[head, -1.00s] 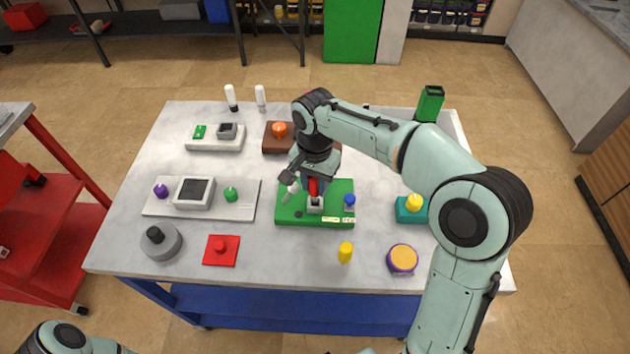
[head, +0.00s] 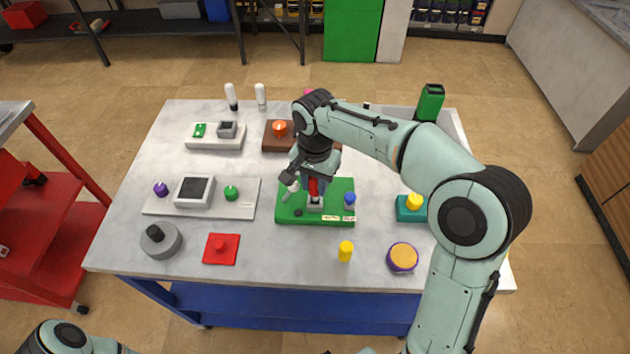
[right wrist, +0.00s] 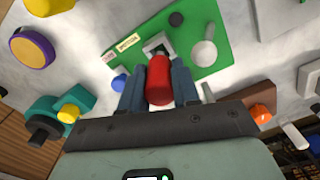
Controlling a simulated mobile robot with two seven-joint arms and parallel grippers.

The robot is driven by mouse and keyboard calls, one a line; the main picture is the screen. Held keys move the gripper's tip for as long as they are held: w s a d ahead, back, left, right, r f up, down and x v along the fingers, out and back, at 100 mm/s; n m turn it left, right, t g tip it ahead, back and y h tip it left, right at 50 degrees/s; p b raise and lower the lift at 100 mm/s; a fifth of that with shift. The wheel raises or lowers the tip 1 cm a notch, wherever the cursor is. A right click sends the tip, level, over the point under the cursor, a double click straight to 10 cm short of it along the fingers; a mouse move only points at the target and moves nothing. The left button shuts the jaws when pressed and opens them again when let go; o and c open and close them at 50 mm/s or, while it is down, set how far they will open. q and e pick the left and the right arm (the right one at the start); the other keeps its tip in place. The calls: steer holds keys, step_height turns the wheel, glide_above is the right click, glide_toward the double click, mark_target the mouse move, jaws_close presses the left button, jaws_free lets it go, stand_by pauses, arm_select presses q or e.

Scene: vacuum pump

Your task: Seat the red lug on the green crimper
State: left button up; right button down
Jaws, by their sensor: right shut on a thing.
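The green crimper (head: 287,214) is a flat green board near the middle of the table, with a grey block (head: 315,207), a pale lever and a blue knob (head: 350,199) on it. My right gripper (head: 314,188) is shut on the red lug (head: 313,186), over the grey block. In the right wrist view the red lug (right wrist: 159,80) sits between the two fingers of my right gripper (right wrist: 160,88), with the grey block (right wrist: 156,47) just beyond its end. I cannot tell whether the lug touches the block. My left gripper is out of view.
A yellow cylinder (head: 345,251) and a purple-orange disc (head: 402,257) stand in front. A teal block (head: 411,208) is at right. A red plate (head: 221,249) and a grey round part (head: 160,240) lie front left. A brown block (head: 278,135) is behind.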

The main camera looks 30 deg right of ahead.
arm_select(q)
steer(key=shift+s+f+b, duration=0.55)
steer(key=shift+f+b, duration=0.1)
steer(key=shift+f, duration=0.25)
arm_select(e)
steer(key=shift+f, duration=1.55)
steer(key=c, duration=0.8)
jaws_free()
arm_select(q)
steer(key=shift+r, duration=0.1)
arm_select(e)
steer(key=shift+o, duration=0.2)
steer(key=shift+r, duration=0.1)
steer(key=shift+r+p, duration=1.35)
steer(key=shift+r, duration=0.85)
steer(key=shift+r+p, duration=1.15)
steer(key=shift+r, duration=1.1)
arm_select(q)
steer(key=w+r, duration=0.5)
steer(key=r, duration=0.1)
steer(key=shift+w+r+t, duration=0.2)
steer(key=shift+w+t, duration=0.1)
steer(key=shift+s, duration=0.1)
arm_select(e)
steer(key=shift+f, duration=0.1)
